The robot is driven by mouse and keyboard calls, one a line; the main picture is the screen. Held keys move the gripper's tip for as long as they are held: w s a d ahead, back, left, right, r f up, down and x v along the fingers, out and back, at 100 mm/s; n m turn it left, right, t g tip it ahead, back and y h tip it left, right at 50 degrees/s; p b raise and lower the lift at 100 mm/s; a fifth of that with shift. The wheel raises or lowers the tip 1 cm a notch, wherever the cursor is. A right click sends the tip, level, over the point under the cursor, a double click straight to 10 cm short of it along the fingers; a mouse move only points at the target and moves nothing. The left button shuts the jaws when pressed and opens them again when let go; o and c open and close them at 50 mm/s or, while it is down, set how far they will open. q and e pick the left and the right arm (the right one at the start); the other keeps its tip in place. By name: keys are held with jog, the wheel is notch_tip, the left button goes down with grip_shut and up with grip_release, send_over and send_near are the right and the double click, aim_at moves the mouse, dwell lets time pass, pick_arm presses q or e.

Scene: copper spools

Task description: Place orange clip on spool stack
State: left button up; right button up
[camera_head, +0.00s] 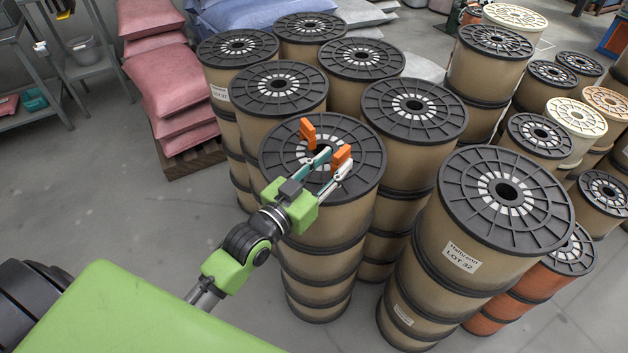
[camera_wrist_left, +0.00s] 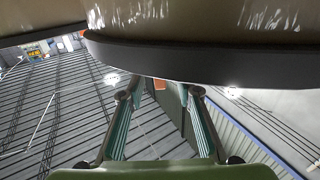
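In the head view, two orange parts, left (camera_head: 308,132) and right (camera_head: 341,158), show over the black slotted top of a spool stack (camera_head: 370,166). I cannot tell whether they are one clip partly hidden by my fingers or two pieces. My left gripper (camera_head: 338,158) has its fingers spread, reaching over that top from the front left, close to the orange parts. Contact cannot be seen. My right gripper is out of view.
Tall spool stacks crowd behind and to the right, including a labelled one (camera_head: 455,225) close at the right. Pink sacks (camera_head: 165,75) lie on a pallet at the left. A grey workbench (camera_head: 85,60) stands farther left. The floor at the left is clear.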

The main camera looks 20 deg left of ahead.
pick_arm(q)
jog(key=b+v, duration=0.1)
jog(key=v, duration=0.7)
jog(key=shift+s+a, duration=0.1)
jog(key=shift+s, duration=0.2)
